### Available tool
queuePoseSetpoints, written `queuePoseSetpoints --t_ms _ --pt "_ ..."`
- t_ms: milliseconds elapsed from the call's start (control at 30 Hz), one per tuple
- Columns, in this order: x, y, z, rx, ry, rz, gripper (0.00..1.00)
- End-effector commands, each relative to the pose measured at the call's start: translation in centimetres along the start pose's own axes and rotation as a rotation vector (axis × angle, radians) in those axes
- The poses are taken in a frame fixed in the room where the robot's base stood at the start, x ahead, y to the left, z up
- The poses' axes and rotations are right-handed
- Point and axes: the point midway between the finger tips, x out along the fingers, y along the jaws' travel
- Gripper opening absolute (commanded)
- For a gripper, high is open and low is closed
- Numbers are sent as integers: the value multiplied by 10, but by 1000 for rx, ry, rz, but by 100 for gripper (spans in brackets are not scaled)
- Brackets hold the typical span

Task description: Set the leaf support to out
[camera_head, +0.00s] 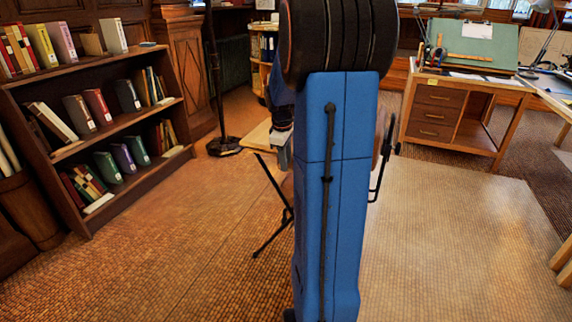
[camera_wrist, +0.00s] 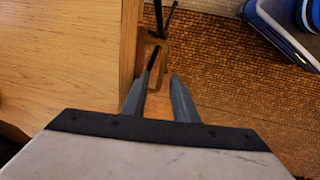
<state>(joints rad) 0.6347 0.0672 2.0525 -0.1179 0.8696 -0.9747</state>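In the wrist view my gripper (camera_wrist: 163,76) has its two dark grey fingers apart. A wooden table top (camera_wrist: 60,60) fills the left side, close to the left finger. A slim brown bracket-like piece (camera_wrist: 164,50), probably the leaf support, stands beside the table edge just past the fingertips. A dark bar passes by it. I cannot tell whether the fingers touch it. In the head view the small table's pale top (camera_head: 257,136) shows left of my blue arm, with thin black legs below. The arm hides most of the table, and I cannot make out the support there.
A bookshelf (camera_head: 92,118) with several books stands at the left. A dark stand (camera_head: 223,146) is on the floor behind the small table. A drafting desk (camera_head: 440,112) with drawers stands at the back right. The floor at the front right is clear.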

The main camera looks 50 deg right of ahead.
Motion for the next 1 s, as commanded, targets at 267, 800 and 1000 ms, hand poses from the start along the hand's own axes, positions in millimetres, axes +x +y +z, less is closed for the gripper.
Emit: queuePoseSetpoints --t_ms 267,800,1000 --pt "16 0 0 0 0 0 26" --pt "17 0 0 0 0 0 0" --pt "17 0 0 0 0 0 0"
